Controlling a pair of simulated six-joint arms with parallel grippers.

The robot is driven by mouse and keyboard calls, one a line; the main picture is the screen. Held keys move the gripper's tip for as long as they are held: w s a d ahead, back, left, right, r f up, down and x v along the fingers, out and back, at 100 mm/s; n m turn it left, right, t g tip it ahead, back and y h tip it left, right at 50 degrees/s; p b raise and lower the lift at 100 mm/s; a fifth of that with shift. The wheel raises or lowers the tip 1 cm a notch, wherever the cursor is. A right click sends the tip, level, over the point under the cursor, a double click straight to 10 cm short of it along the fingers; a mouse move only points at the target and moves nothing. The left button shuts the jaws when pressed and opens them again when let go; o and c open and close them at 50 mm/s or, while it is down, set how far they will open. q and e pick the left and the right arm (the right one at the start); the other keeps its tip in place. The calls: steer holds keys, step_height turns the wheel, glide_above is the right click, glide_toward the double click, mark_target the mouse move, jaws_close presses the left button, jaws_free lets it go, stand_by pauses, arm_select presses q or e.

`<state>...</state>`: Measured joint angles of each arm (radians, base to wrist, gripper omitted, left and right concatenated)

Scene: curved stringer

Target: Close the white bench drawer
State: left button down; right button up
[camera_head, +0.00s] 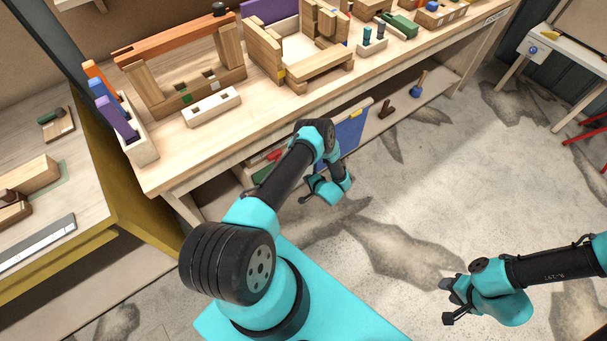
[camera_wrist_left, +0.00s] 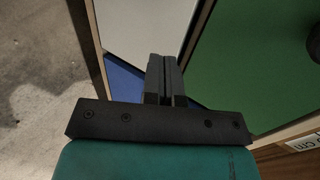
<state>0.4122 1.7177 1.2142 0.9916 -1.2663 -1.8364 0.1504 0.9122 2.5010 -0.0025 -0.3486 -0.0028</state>
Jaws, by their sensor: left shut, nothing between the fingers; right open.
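A white panel (camera_wrist_left: 143,32), which looks like the white drawer's front, shows in the left wrist view beside a green panel (camera_wrist_left: 255,60). A blue surface (camera_wrist_left: 124,80) lies below it. My left gripper (camera_wrist_left: 164,82) is shut and empty, its fingers in front of the white panel's lower right edge; I cannot tell if they touch. In the head view my left gripper (camera_head: 306,196) is low in front of the bench, and my arm hides part of the bench front. I cannot make out the white drawer there. My right gripper (camera_head: 447,302) is open and empty over the floor.
The workbench (camera_head: 180,172) carries wooden frames, a white block (camera_head: 211,107) and several small parts. A blue panel (camera_head: 351,133) hangs under its top. A lower shelf holds a blue-handled tool (camera_head: 418,88). A yellow-sided table (camera_head: 125,195) stands left. The floor (camera_head: 465,190) at right is open.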

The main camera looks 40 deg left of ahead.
arm_select(q)
steer(key=v, duration=0.8)
steer(key=shift+d+r, duration=0.2)
steer(key=shift+d, duration=0.15)
steer(key=w+d+r+n+t+h, duration=0.1)
steer(key=d+r+n+t+h, duration=0.3)
steer(key=r+h, duration=0.6)
steer(key=s+d+r+g+h, duration=0.2)
steer(key=s+d+r+g, duration=0.1)
steer(key=s+r, duration=0.4)
steer(key=s+d+r+g+h, duration=0.3)
steer(key=s+d+r, duration=0.2)
steer(key=s+r, duration=0.3)
steer(key=shift+d+r+n, duration=0.25)
steer(key=shift+r+n, duration=0.05)
steer(key=shift+r, duration=0.2)
steer(key=shift+s, duration=0.15)
